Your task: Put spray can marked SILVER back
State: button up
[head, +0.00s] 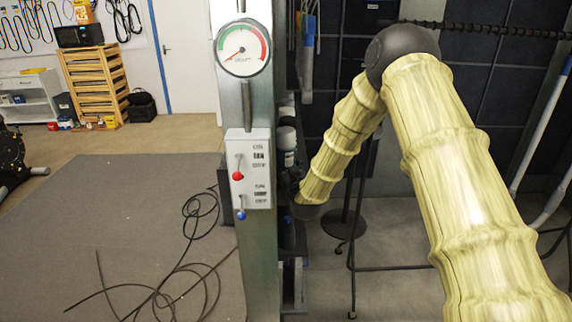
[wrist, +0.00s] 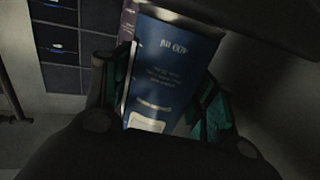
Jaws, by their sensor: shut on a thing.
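My gripper (wrist: 165,108) is shut on a dark blue labelled thing (wrist: 178,62) in the wrist view. Its white print appears upside down and seems to read "400 ml", as on a spray can. I cannot read SILVER on it. Teal finger pads show on both sides of it. In the head view, a dark can-like thing with a pale grey cap (head: 287,136) shows just right of the metal post, near the end of my arm. I cannot tell whether it is the held thing. My gripper is mostly hidden there behind the post and wrist.
A metal post (head: 257,105) with a gauge (head: 243,48) and a switch box (head: 248,168) stands close left of my arm's end. Black cables (head: 185,270) lie on the grey mat. A stand with a round base (head: 343,223) is on the right.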

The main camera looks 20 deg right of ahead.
jog(key=shift+f, duration=0.15)
jog(key=o, duration=1.4)
jog(key=shift+s, duration=0.1)
jog(key=shift+s+a+b, duration=0.15)
jog(key=shift+s+b, duration=1.2)
jog(key=shift+s, duration=1.65)
jog(key=shift+s+a+b, duration=0.1)
jog(key=shift+s+b, duration=1.25)
jog(key=shift+s, duration=1.6)
